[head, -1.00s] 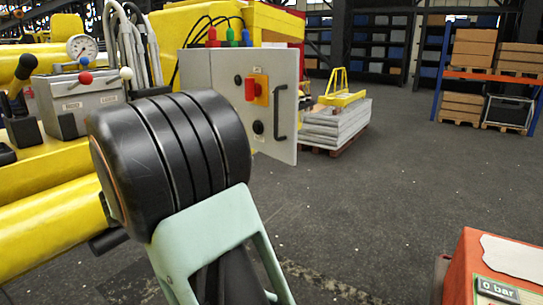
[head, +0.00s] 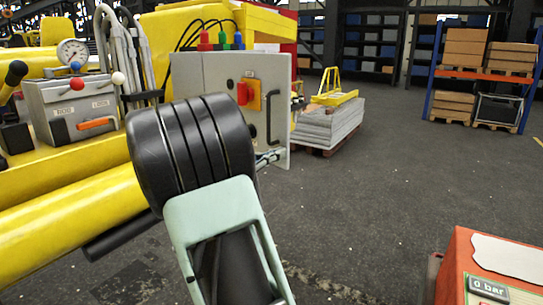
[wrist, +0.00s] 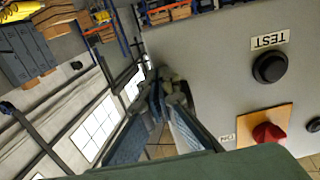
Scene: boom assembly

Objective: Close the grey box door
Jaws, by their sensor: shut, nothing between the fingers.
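The grey box (head: 186,76) stands beside the yellow boom in the head view. Its grey door (head: 222,72) faces me, with a red switch on an orange plate and a black handle. The door appears to stand out from the box; how wide its gap is I cannot tell. In the wrist view the door (wrist: 215,75) fills the right side, upside down, with a TEST button and the red knob. My gripper (wrist: 160,105) is shut and empty, close to the door's edge; contact is unclear. In the head view its tip (head: 268,158) shows at the door's lower part, mostly hidden behind my arm.
Yellow boom tubes (head: 70,205) and a grey valve unit (head: 72,108) lie to the left. A stacked pallet (head: 328,123) stands behind the door. An orange-red unit (head: 455,265) is at the lower right. The floor between is clear.

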